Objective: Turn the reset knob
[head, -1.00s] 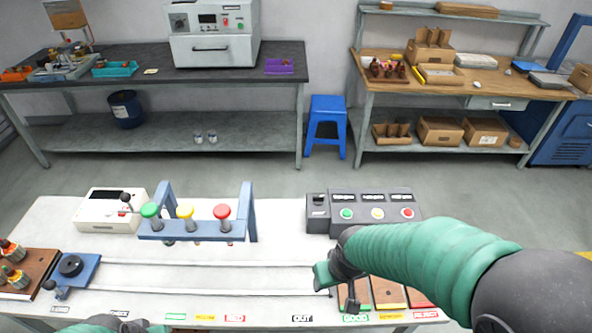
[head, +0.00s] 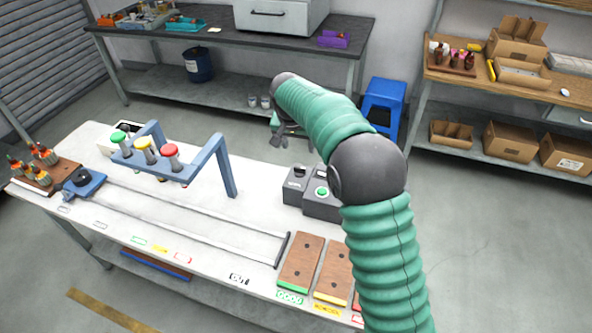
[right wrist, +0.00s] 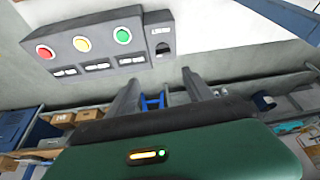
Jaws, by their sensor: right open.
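A small dark box (head: 297,184) stands on the white table at the left end of the button panel. In the right wrist view the box (right wrist: 160,38) shows a pale label and a dark part that looks like the reset knob (right wrist: 163,48); the label is too small to read. My right gripper (head: 279,132) is beyond the box in the head view, empty and apart from it. My left gripper is out of view.
The button panel (right wrist: 88,44) has red, yellow and green buttons; my right arm hides much of it in the head view. Wooden trays (head: 300,262) lie at the table's front right.

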